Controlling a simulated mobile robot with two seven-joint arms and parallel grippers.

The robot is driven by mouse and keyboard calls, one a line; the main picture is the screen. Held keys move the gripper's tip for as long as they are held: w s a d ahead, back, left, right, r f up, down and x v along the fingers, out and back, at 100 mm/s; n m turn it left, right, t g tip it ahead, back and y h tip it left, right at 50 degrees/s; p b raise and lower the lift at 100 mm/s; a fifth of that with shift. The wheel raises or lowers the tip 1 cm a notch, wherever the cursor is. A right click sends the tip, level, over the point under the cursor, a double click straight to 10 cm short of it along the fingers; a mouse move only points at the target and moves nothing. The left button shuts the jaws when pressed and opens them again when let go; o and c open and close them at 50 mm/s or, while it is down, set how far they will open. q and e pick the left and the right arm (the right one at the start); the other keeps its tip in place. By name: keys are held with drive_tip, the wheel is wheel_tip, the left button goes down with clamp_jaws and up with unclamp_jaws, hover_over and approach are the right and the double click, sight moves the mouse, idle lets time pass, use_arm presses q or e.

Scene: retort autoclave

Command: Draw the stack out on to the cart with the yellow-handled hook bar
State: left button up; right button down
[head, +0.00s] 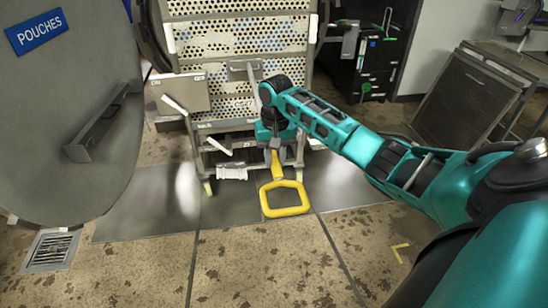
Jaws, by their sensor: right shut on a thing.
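The yellow-handled hook bar shows its yellow loop handle (285,211) low in the middle of the head view. My right gripper (276,157) is shut on the bar at the top of its yellow stem, with the loop hanging below. The rest of the bar and any hook end are hidden behind the gripper and arm. The stack of perforated metal trays (225,42) stands upright behind my gripper, in a pale frame. I cannot tell whether the hook touches the stack. My left gripper is not in view.
A large round grey door (60,150) with a blue POUCHES sign fills the left side. A dark cabinet (375,60) and a mesh-sided metal frame (465,95) stand at the right. A floor drain (52,251) lies front left. The floor (265,265) in front is clear.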

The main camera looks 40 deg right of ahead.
drive_tip(key=shift+s+a+f, duration=0.1)
drive_tip(key=shift+s+a, duration=0.2)
drive_tip(key=shift+s, duration=0.1)
drive_tip(key=shift+s+a, duration=0.1)
drive_tip(key=shift+s, duration=0.05)
drive_tip(key=shift+w+d, duration=0.3)
drive_tip(key=shift+w, duration=0.05)
drive_tip(key=shift+w+r, duration=0.1)
drive_tip(key=shift+r, duration=1.05)
drive_tip(key=shift+d+r, duration=0.1)
drive_tip(key=shift+r, duration=2)
